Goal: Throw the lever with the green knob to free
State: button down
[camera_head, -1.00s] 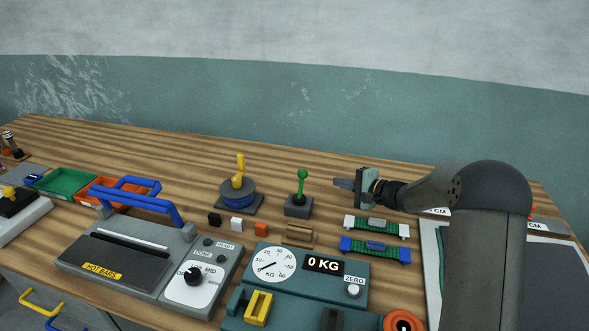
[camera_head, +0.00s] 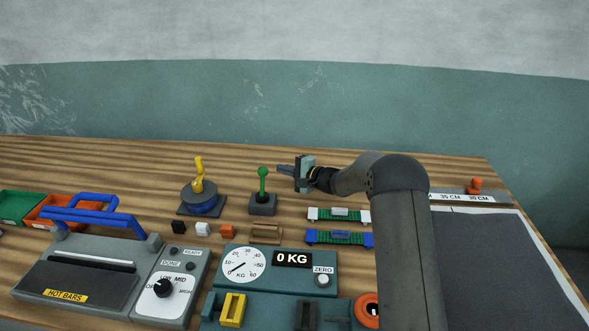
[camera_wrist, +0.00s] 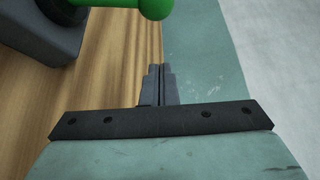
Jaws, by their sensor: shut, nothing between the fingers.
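The lever with the green knob (camera_head: 263,171) stands roughly upright on a small dark base (camera_head: 263,204) near the middle of the wooden table. In the wrist view the green knob (camera_wrist: 156,7) is at the top edge, with part of the grey base at the top left. My gripper (camera_head: 280,169) is just right of the knob at about its height, pointing left. Its fingers (camera_wrist: 158,72) are shut and empty. A small gap shows between the fingertips and the knob in the wrist view. No free marking is readable.
A yellow-handled lever on a blue round base (camera_head: 200,190) stands to the left. Small blocks (camera_head: 203,229) and green strips (camera_head: 339,215) lie in front. The scale (camera_head: 270,262) and the hot-bar sealer (camera_head: 100,270) are nearer. The table behind the lever is clear.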

aim_at(262, 181)
jog(key=a, duration=0.1)
jog(key=s+a+p, duration=0.1)
jog(key=a+p, duration=0.1)
jog(key=shift+s+a+r, duration=0.4)
jog(key=shift+s+a+f+b, duration=0.15)
jog(key=shift+b, duration=0.7)
